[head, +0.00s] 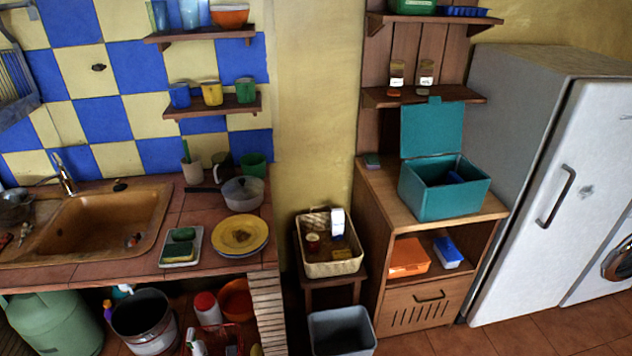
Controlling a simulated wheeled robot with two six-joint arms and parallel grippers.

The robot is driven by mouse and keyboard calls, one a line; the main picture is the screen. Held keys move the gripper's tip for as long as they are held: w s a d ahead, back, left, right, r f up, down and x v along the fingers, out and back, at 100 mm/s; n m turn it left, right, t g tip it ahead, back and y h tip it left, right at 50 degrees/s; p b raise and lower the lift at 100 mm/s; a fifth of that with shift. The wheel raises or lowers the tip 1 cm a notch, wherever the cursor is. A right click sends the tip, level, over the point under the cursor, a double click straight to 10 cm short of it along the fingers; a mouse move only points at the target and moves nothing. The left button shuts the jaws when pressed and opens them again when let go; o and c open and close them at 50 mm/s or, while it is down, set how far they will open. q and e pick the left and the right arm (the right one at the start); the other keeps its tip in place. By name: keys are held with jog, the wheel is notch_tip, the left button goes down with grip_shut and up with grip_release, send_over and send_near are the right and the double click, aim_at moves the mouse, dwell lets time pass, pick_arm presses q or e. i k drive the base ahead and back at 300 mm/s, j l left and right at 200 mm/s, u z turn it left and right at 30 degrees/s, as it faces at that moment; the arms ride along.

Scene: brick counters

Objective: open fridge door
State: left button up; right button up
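A white fridge (540,215) stands at the right side of the head view, with a grey side and a white front door. The door looks shut. A dark vertical handle (556,197) is fixed on the left part of the door. Neither of my grippers shows in the head view.
A wooden cabinet with an open teal box (445,200) stands left of the fridge. A basket (331,265) on a small stand and a grey bin (342,332) are further left. A white appliance (603,262) adjoins the fridge at right. Tiled floor (540,338) before the fridge is clear.

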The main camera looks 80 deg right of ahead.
aim_at(582, 184)
jog(key=z, duration=4.5)
